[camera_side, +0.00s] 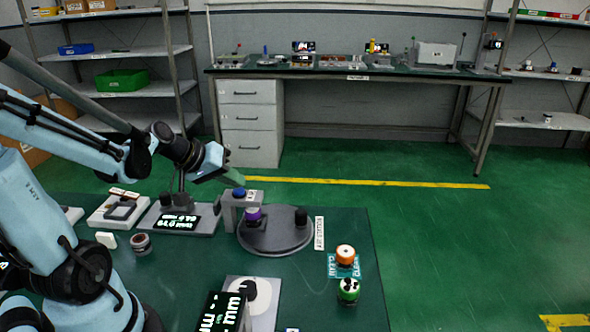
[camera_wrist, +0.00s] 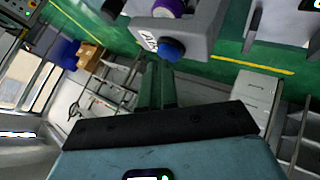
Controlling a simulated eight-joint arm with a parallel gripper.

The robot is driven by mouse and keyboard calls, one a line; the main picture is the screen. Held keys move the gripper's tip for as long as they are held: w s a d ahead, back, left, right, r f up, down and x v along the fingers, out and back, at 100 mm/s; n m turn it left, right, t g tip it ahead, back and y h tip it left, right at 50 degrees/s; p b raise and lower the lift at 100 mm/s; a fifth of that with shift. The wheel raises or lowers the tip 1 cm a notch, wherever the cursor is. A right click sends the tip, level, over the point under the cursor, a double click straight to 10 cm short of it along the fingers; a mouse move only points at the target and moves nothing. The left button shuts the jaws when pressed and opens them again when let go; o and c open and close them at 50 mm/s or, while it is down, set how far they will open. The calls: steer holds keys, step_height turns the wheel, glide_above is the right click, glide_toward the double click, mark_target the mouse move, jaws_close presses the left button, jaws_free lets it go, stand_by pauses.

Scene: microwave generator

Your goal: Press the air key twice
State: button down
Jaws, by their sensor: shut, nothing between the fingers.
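The air key appears to be the blue round button (camera_side: 239,193) on top of a grey bracket (camera_side: 228,214). In the wrist view the blue button (camera_wrist: 171,49) sits beside a small white label that seems to read AIR. My gripper (camera_side: 239,180) is shut and empty, with its green fingertips just above the button in the side view. In the wrist view the closed fingers (camera_wrist: 158,72) point at the button and end right by it. I cannot tell whether they touch it.
The bracket stands by a round grey turntable (camera_side: 275,238) with a dark knob (camera_side: 301,217). A display block (camera_side: 178,222) is to its left. An orange-topped part (camera_side: 345,254) and a green one (camera_side: 348,290) stand right. A dial unit (camera_side: 262,298) is in front.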

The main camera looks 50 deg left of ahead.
mark_target(235, 191)
steer(key=shift+r, duration=0.1)
stand_by(0.3)
steer(key=shift+r, duration=0.85)
steer(key=shift+r, duration=0.1)
steer(key=shift+r, duration=2.4)
steer(key=shift+d, duration=0.1)
steer(key=s+d+f+m, duration=0.1)
steer(key=d+m, duration=0.1)
steer(key=d, duration=0.3)
steer(key=s+d+f+m+g, duration=0.1)
steer(key=d+f+m, duration=0.1)
steer(key=d+m, duration=0.1)
steer(key=s+d+f+m+g, duration=0.1)
steer(key=d+m, duration=0.2)
steer(key=d, duration=0.3)
steer(key=shift+s+d+f, duration=0.25)
steer(key=shift+s+d, duration=0.1)
